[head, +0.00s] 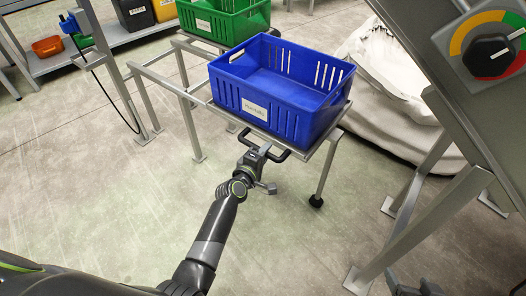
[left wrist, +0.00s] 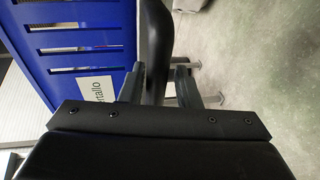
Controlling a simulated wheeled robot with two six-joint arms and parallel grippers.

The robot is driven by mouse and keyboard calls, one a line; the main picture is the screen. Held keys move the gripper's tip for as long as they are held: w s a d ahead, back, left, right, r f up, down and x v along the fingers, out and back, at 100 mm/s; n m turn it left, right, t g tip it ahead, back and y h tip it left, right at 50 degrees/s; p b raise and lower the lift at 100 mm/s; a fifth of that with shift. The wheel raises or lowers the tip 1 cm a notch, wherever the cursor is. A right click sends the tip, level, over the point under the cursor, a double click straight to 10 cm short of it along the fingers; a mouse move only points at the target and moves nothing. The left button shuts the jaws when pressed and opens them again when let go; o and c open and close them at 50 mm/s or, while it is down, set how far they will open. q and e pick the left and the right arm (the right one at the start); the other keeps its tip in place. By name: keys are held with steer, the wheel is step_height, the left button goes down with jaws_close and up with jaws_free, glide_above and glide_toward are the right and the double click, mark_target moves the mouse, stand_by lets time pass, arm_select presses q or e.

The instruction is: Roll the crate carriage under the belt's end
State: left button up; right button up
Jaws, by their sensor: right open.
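The crate carriage (head: 327,165) is a grey metal frame with a black foot or caster and a black bar handle (head: 284,152) at its front. A blue slatted crate (head: 285,92) with a white label sits upright on it. My left gripper (head: 262,152) is at the handle. In the left wrist view, its fingers (left wrist: 158,85) lie on both sides of the black handle (left wrist: 155,35), which fills the gap, beside the blue crate (left wrist: 80,35). My right gripper (head: 415,288) is partly cut off at the bottom right, open and away from the carriage. I cannot make out the belt's end.
A sloping grey frame with a dial panel (head: 490,50) stands at right. Whitish netting or cloth (head: 385,95) is heaped beside the carriage. The floor (head: 290,240) in front is clear.

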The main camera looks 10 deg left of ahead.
arm_select(q)
steer(key=shift+o, duration=0.7)
steer(key=shift+r, duration=0.1)
steer(key=shift+a, duration=0.15)
steer(key=p+v, duration=0.2)
steer(key=v, duration=1.5)
steer(key=shift+s, duration=0.2)
arm_select(e)
steer(key=s+a+f+g+y, duration=0.1)
steer(key=s+f+g, duration=0.4)
steer(key=s, duration=0.3)
steer(key=shift+a, duration=0.35)
steer(key=shift+f, duration=0.1)
steer(key=shift+w, duration=0.1)
